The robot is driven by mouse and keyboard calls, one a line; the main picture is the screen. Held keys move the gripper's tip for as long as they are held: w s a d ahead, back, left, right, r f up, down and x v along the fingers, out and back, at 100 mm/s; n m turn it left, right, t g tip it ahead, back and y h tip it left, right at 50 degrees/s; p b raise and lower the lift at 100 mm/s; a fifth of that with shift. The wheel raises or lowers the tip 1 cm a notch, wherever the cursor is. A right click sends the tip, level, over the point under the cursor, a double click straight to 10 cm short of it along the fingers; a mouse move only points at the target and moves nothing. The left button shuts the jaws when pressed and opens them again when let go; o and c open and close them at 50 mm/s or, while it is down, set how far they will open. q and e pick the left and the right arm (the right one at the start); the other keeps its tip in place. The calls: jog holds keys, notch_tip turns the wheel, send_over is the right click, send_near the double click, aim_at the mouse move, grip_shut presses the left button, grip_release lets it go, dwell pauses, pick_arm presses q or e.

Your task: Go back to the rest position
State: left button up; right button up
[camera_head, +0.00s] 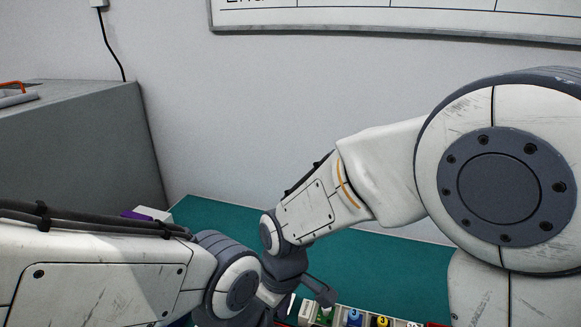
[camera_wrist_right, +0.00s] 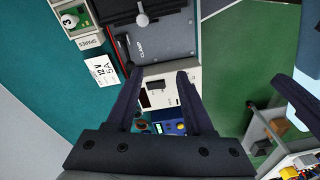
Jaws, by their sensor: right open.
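My right gripper (camera_wrist_right: 159,75) is open in the right wrist view, with its two dark fingers apart and nothing held between them. The jaws of my left gripper do not show.
A green-topped bench (camera_head: 215,212) runs along the wall, with numbered coloured parts (camera_head: 354,317) at its front. A grey cabinet (camera_head: 80,140) stands at left. The wrist view shows a grey tray (camera_wrist_right: 160,42), a "SPARES" bin (camera_wrist_right: 78,22), a label card (camera_wrist_right: 102,70) and a shelf rack (camera_wrist_right: 262,130).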

jog(key=s+d+r+m, duration=0.1)
jog(key=s+d+m, duration=0.1)
jog(key=s+d, duration=0.2)
jog(key=s+d+r+m+b, duration=0.1)
jog(key=s+d+r, duration=0.1)
jog(key=s, duration=0.6)
jog(key=shift+s+d+r+m, duration=0.3)
jog(key=shift+d+m, duration=0.1)
jog(key=shift+d, duration=0.45)
